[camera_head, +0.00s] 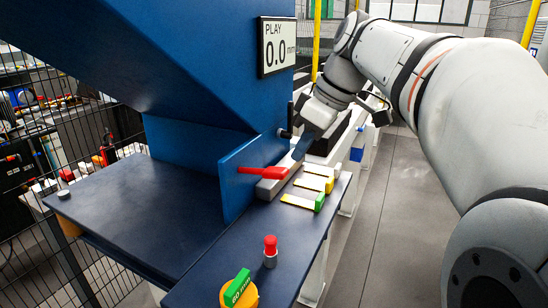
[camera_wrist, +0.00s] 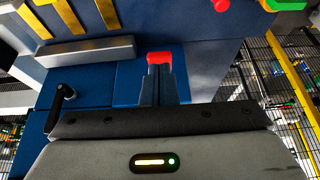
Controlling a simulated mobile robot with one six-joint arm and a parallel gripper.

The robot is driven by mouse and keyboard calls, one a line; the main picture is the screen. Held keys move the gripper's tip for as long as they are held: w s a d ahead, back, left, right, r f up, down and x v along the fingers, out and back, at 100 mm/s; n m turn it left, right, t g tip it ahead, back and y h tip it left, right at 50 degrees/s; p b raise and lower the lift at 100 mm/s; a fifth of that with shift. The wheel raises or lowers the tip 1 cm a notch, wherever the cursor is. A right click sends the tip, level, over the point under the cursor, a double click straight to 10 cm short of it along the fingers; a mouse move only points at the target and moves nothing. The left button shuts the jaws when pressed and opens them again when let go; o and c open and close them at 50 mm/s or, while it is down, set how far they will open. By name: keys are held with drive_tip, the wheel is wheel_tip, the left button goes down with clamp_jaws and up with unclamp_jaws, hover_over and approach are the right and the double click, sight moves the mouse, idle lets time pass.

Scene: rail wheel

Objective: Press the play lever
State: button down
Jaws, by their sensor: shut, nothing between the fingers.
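The play lever, with a red handle (camera_head: 262,171), sticks out beside a blue upright plate on the bench in the head view. Its red end also shows in the wrist view (camera_wrist: 159,57), right at my fingertips. My gripper (camera_head: 299,152) reaches down from the upper right, close to the lever, with its fingers together and empty. In the wrist view my gripper (camera_wrist: 160,70) points at the red end; I cannot tell whether they touch. The display (camera_head: 277,46) reads PLAY 0.0 mm.
A grey bar (camera_head: 272,188) lies beside the lever, with several yellow-and-white gauges (camera_head: 300,201) nearby. A red-topped button (camera_head: 270,249) and a green switch on a yellow base (camera_head: 238,287) stand at the front. The blue machine (camera_head: 180,60) rises behind. Mesh fencing (camera_head: 70,110) stands left.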

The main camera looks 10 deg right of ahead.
drive_tip(key=v, duration=0.6)
drive_tip(key=shift+s+d+f, duration=0.15)
drive_tip(key=shift+s+d, duration=0.1)
drive_tip(key=shift+d, duration=0.15)
